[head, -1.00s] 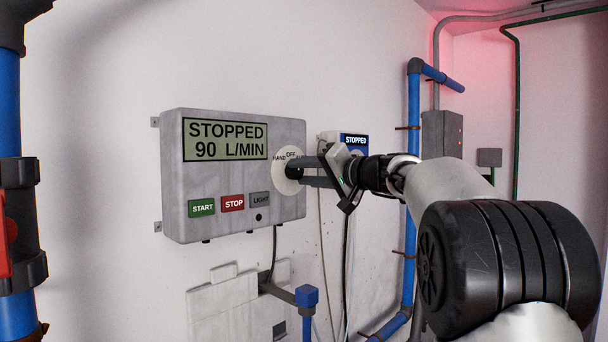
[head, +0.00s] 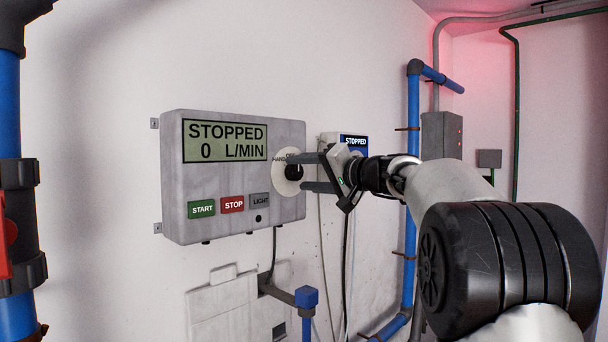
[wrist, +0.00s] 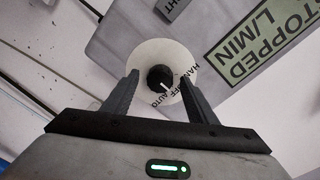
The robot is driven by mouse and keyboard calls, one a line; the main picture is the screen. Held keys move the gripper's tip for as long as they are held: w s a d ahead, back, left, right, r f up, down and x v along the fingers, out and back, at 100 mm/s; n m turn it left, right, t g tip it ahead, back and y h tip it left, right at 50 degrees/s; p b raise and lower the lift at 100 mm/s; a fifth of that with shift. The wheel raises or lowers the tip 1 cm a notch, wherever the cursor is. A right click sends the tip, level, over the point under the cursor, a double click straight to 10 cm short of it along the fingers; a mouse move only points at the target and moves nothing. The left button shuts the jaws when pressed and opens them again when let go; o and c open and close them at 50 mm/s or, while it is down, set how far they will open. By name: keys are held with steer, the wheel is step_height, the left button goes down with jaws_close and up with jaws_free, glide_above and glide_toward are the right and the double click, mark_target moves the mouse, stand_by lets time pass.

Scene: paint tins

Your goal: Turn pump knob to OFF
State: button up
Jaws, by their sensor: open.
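The pump knob (head: 293,172) is a black round knob on a white disc on the control box's right side. In the wrist view the knob (wrist: 160,77) sits on its disc with HAND, OFF and AUTO lettering around it. Its white mark points roughly toward OFF. My gripper (head: 304,172) is open, one finger above and one below the knob in the head view. In the wrist view my gripper (wrist: 160,82) has its fingers on both sides of the knob, with gaps showing. The display (head: 225,140) reads STOPPED, 0 L/MIN.
The grey control box (head: 175,180) also has START (head: 201,208), STOP (head: 232,204) and LIGHT (head: 260,200) buttons. A smaller box (head: 354,141) marked STOPPED is on the wall behind my gripper. A blue pipe (head: 413,110) and grey box (head: 442,134) stand to the right.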

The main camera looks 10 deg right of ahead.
steer(key=b+v, duration=0.4)
steer(key=v, duration=1.3)
steer(key=shift+d, duration=0.15)
steer(key=shift+s, duration=0.15)
